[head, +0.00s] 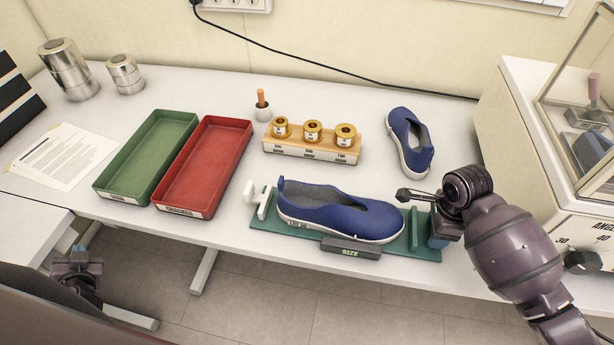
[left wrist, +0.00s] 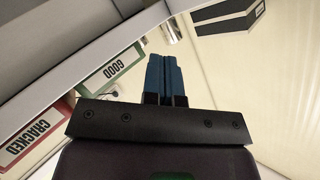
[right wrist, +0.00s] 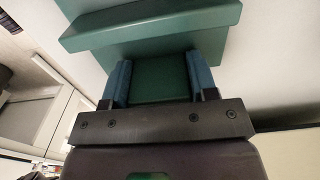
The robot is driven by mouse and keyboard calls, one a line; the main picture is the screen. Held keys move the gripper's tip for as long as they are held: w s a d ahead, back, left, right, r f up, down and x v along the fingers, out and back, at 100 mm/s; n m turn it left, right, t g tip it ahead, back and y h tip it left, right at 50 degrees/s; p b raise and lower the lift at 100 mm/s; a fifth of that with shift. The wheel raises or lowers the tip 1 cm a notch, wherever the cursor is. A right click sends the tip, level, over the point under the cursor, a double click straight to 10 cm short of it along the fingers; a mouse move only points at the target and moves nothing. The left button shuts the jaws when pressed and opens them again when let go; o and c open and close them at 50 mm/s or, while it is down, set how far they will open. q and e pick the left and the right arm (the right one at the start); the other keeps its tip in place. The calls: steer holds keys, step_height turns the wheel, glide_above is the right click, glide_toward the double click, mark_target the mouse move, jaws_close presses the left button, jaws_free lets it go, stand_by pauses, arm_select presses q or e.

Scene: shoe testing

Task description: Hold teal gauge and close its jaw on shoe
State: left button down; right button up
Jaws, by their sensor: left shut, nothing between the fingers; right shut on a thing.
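The teal gauge (head: 270,227) lies on the white table with a blue shoe (head: 335,210) resting on it, toe to the right. A white jaw (head: 262,199) stands at the heel end, seemingly a small gap from the shoe. A teal upright (head: 413,229) stands close by the toe; I cannot tell if they touch. My right gripper (head: 438,232) is shut on the gauge's right end. In the right wrist view, its blue fingers clasp the teal end (right wrist: 160,78) from both sides. My left gripper (head: 79,256) is shut and empty, low at the left, off the table's front edge.
A green tray (head: 104,188) and a red tray (head: 164,200) stand left of the gauge. Behind it are a wooden block (head: 290,149) with brass weights and another blue shoe (head: 408,142). A glass-sided machine (head: 530,110) stands at the right.

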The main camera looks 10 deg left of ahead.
mark_target(257, 197)
arm_select(q)
steer(key=w+a+r+n+g+y, duration=0.2)
steer(key=a+r+n+y, duration=0.15)
steer(key=a+r, duration=0.5)
steer(key=w+d+h, duration=0.3)
steer(key=w+d, duration=0.1)
steer(key=w, duration=0.1)
steer(key=w+d+h, duration=0.3)
steer(key=w+d, duration=0.1)
steer(key=w+d+h, duration=0.4)
steer(key=w, duration=0.1)
steer(key=shift+w+d+f, duration=0.25)
steer(key=shift+w+f, duration=0.05)
steer(key=shift+f, duration=0.1)
steer(key=w+d+r+m+g+h, duration=0.1)
steer(key=d+r+m+h, duration=0.15)
steer(key=d, duration=0.35)
steer(key=d+r+m+g+h, duration=0.1)
steer(key=d+m+h, duration=0.1)
steer(key=d+h, duration=0.35)
steer(key=w+d+r+m+g+h, duration=0.1)
steer(key=d+r+m+h, duration=0.1)
steer(key=d, duration=0.5)
steer(key=x, duration=0.9)
steer(key=shift+s, duration=0.1)
steer(key=d, duration=0.3)
steer(key=shift+d+f, duration=0.1)
steer(key=shift+f, duration=0.15)
steer(key=shift+d, duration=0.6)
